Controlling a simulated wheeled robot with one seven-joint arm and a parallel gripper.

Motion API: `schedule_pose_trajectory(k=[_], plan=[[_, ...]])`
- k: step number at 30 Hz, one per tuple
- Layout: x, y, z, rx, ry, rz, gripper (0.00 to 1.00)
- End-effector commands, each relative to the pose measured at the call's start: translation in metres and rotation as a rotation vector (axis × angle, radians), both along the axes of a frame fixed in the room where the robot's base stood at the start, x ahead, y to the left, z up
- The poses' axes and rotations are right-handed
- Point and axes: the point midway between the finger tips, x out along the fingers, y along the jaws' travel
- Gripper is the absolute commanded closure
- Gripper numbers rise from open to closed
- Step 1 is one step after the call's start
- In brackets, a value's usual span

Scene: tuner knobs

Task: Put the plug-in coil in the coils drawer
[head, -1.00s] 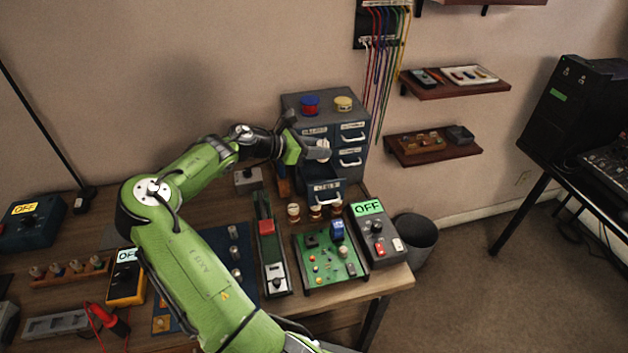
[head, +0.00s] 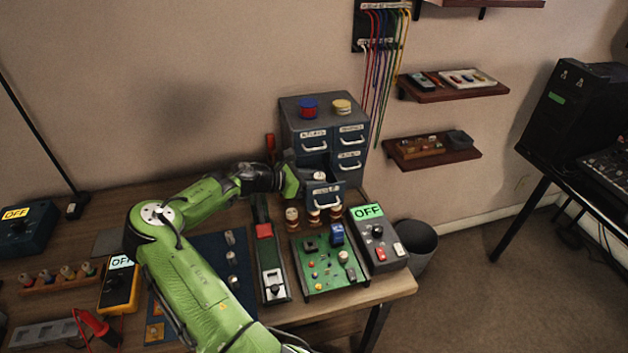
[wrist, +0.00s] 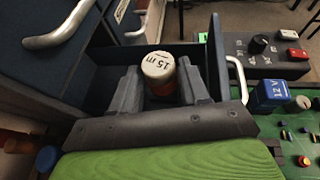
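The plug-in coil (wrist: 158,68) has a white cap marked "15 m" and an orange body. It stands between the two fingers of my gripper (wrist: 160,88) in the wrist view, which look closed on it. In the head view its pale cap (head: 320,175) shows over the pulled-out lower left drawer (head: 325,198) of the grey cabinet (head: 320,105). My gripper reaches in from the left, low within the drawer's walls. The drawer's label is too small to read surely. Whether the coil touches the drawer floor is hidden.
Several similar coils (head: 314,215) stand in front of the drawer. A green circuit board (head: 320,265) and a grey box with an OFF display (head: 378,240) are close in front. The other cabinet drawers are shut, with a handle (wrist: 62,28) near my gripper.

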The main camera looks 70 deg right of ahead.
Motion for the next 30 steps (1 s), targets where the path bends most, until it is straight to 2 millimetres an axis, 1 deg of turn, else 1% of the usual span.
schedule_pose_trajectory(k=[2,5,13,15,18,22,30], plan=[[0.001,0.001,0.001,-0.001,0.000,0.001,0.55],[0.010,0.008,0.007,-0.002,0.000,0.003,0.55],[0.059,0.051,0.035,-0.002,0.000,0.006,0.55],[0.069,0.060,0.041,-0.002,-0.001,0.005,0.55],[0.078,0.069,0.046,-0.003,0.000,0.002,0.55],[0.083,0.074,0.048,-0.002,0.001,0.001,0.55],[0.083,0.074,0.047,-0.002,0.001,0.001,0.55]])
